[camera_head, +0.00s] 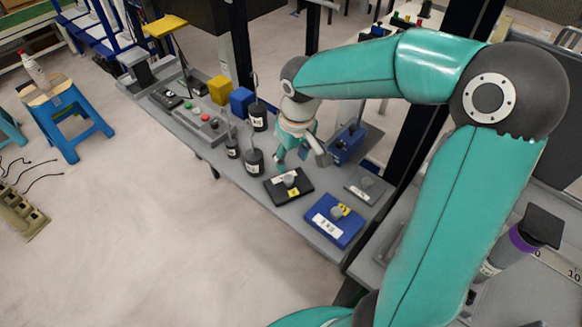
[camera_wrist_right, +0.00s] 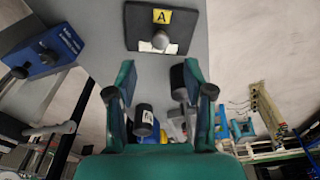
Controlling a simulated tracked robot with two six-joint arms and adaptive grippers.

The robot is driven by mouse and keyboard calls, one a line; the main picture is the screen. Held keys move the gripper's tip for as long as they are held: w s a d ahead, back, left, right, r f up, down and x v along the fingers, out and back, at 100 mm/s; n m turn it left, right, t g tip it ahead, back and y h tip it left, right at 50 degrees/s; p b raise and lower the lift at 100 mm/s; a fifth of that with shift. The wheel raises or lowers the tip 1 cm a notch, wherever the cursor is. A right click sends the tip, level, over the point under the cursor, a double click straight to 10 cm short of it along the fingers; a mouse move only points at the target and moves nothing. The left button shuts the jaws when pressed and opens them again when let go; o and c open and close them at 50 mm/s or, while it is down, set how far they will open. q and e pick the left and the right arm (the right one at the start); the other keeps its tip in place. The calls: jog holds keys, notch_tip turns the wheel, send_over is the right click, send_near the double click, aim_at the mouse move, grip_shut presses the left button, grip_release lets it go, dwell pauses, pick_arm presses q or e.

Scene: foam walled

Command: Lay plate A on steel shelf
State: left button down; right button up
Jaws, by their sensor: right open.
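Plate A is a black slab with a yellow label marked A and a grey knob; it lies flat on the grey bench in the head view (camera_head: 273,190). In the right wrist view plate A (camera_wrist_right: 186,20) lies beyond the fingertips. My right gripper (camera_head: 301,163) is over the bench just behind plate A, apart from it. In the right wrist view the right gripper (camera_wrist_right: 160,80) has its fingers spread, with nothing between them. I cannot tell which surface is the steel shelf. My left gripper is not in view.
A blue plate (camera_head: 325,228) and a grey plate (camera_head: 355,190) lie near plate A. Black labelled weights (camera_head: 254,163) stand left of the gripper. A blue fixture (camera_head: 345,145) is at its right. Yellow (camera_head: 221,90) and blue boxes (camera_head: 241,102) stand farther along the bench (camera_head: 232,178).

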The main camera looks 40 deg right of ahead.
notch_tip(320, 180, up, 2)
jog(key=shift+s+r, duration=0.15)
jog(key=shift+r, duration=0.1)
dwell(0.4)
